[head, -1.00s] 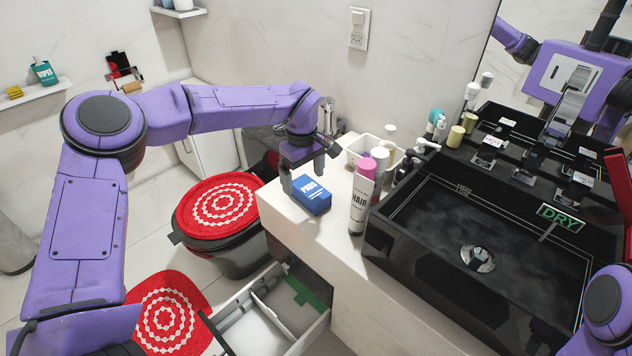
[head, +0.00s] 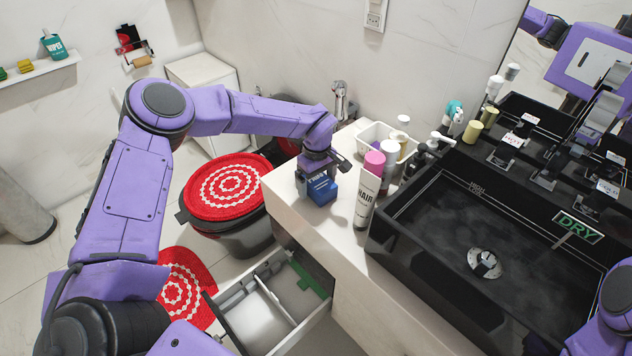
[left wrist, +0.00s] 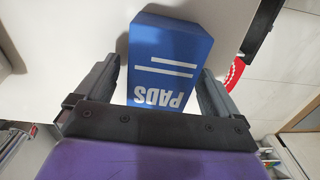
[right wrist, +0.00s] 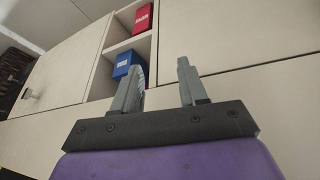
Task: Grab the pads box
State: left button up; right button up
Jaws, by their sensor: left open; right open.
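The blue pads box (head: 322,192) stands on the pale countertop near its left edge, beside the white hair tube. My left gripper (head: 318,178) is directly above the box, with its fingers reaching down around it. In the left wrist view the box (left wrist: 170,62), with white "PADS" lettering, lies between the two open fingers of the left gripper (left wrist: 162,85). Small gaps show on both sides of the box. My right gripper (right wrist: 160,85) is open and empty, facing a pale cabinet front.
The hair tube (head: 366,198), a pink-capped bottle (head: 374,162) and a white bin (head: 385,140) stand close to the right. An open drawer (head: 270,305) juts out below the counter. A black sink (head: 480,230) fills the right side.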

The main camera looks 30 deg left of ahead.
pick_arm(q)
jog(key=c, duration=1)
jog(key=shift+c, duration=0.3)
jog(key=shift+r, duration=0.1)
